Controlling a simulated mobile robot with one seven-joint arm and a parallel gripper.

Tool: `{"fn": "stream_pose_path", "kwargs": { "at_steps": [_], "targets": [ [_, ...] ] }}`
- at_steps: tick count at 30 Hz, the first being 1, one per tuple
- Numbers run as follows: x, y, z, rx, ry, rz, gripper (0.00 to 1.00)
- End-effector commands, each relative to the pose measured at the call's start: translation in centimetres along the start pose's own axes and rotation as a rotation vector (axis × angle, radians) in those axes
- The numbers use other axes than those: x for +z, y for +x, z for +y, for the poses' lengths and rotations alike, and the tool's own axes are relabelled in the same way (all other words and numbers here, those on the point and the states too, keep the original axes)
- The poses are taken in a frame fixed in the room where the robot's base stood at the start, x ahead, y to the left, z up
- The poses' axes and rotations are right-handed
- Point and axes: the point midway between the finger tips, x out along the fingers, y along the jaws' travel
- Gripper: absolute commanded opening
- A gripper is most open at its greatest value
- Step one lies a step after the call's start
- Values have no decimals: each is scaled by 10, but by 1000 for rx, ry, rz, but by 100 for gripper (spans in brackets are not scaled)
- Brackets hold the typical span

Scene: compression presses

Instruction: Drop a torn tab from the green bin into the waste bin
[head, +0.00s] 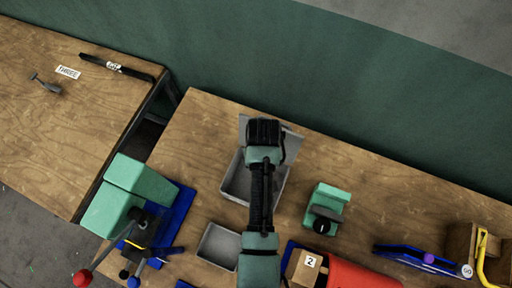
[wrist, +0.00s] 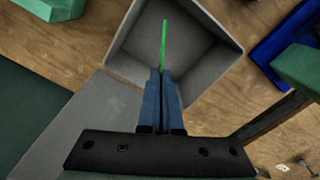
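A thin bright green strip, the torn tab (wrist: 164,42), sticks out from between the blue fingertips of my gripper (wrist: 160,72) in the wrist view. The fingers are close together, shut on the tab. Below them is an open grey bin (wrist: 225,85), whose visible inside looks empty. In the head view this larger grey bin (head: 236,188) stands on the wooden bench, partly covered by my arm. My gripper's fingers are hidden there beneath my wrist. No bin that is clearly green shows, and no label tells which bin is the waste bin.
A smaller grey tray (head: 217,246) lies in front of the larger bin. A green block-shaped fixture (head: 328,205) stands to the right, and a green press on a blue base (head: 180,215) to the left. A red container (head: 360,277) is at the front right.

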Motion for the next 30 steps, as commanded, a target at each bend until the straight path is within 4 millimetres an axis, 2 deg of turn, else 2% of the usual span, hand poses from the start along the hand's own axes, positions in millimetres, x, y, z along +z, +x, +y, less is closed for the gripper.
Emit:
{"fn": "stream_pose_path", "kwargs": {
  "at_steps": [1,4,14,15,21,30],
  "targets": [
    [0,12,0,0,1,0,0],
    [0,20,0,0,1,0,0],
    [0,22,0,0,1,0,0],
    [0,22,0,0,1,0,3],
    [0,22,0,0,1,0,36],
    [0,21,0,0,1,1,36]
  ]
}}
